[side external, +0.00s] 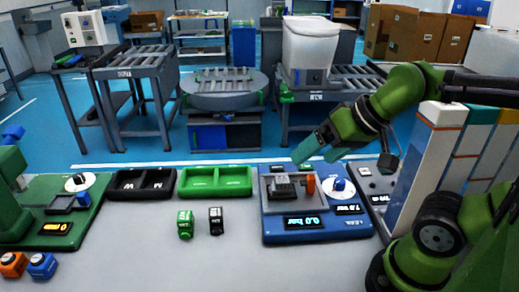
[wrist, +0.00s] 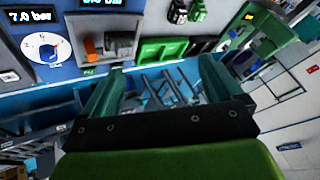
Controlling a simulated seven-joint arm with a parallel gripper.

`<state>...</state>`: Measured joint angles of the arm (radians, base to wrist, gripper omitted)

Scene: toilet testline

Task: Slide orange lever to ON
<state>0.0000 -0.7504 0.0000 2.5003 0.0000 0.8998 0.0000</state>
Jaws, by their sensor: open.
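The orange lever (side external: 310,184) stands upright on the blue test panel (side external: 285,237), right of a grey block (side external: 284,187) in a grey recessed frame. In the wrist view the orange lever (wrist: 90,47) is small, near the upper left, outside the fingers. No ON marking is readable. My gripper (side external: 307,153) is above and behind the panel's back edge, clear of the lever. In the wrist view my gripper (wrist: 155,88) has its two green fingers wide apart with nothing between them.
A white dial with a blue knob (side external: 340,187) sits right of the lever. The panel display (side external: 303,222) reads 0.0 bar. A green tray (side external: 216,181) and a black tray (side external: 142,184) lie to the left. A shelf unit (side external: 425,160) stands at the right. The front table is mostly clear.

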